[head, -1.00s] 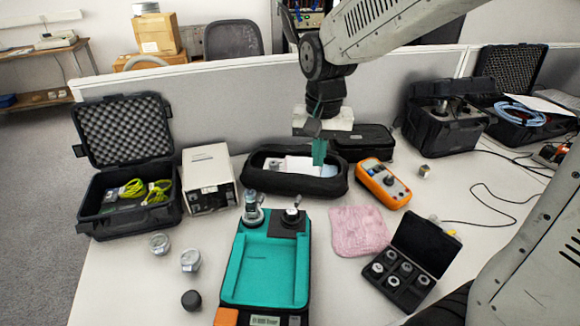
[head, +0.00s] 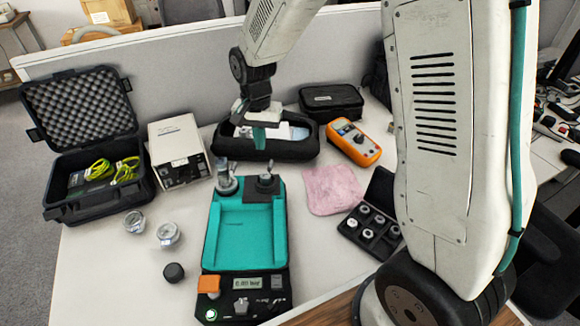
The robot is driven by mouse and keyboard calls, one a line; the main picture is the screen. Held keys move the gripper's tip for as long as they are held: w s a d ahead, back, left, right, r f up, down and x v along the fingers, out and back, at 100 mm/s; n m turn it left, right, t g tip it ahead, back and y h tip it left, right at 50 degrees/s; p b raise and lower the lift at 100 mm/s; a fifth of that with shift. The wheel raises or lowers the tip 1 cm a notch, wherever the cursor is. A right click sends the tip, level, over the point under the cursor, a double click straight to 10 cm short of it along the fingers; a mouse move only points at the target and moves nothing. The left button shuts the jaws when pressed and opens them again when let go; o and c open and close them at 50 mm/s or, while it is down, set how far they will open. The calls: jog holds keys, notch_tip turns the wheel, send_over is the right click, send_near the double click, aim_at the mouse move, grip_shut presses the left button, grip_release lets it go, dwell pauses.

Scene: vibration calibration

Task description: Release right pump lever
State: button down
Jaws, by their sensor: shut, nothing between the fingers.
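The teal and black pump unit (head: 244,238) lies on the table in the middle of the head view. At its back right is a black block with a small metal fitting and dark lever (head: 267,180). A taller metal fitting (head: 226,178) stands at its back left. The right lever's exact position is too small to tell. My gripper (head: 259,138) points down with its teal fingers shut and empty. It appears above and beyond the right lever, in front of the open black pouch, apart from the lever.
An orange multimeter (head: 354,142), pink cloth (head: 331,190) and open black case of fittings (head: 357,231) lie to the right. A white box (head: 179,152) and open hard case (head: 130,186) stand left. Two metal gauges (head: 168,235) and a black cap (head: 174,272) sit left of the pump.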

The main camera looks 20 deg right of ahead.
aim_at(272, 161)
jog(key=f+m, duration=0.1)
jog(key=f, duration=0.1)
jog(key=d+f+m, duration=0.1)
jog(key=m, duration=0.1)
jog(key=s+d+f+m, duration=0.1)
jog(key=f, duration=0.1)
jog(key=shift+s+d+f, duration=0.1)
jog(key=shift+d+f, duration=0.15)
jog(key=shift+f, duration=0.05)
jog(key=s+d+m, duration=0.3)
jog(key=s+m, duration=0.3)
jog(key=m, duration=0.6)
notch_tip(272, 161, up, 7)
jog(key=shift+a, duration=0.15)
dwell(0.7)
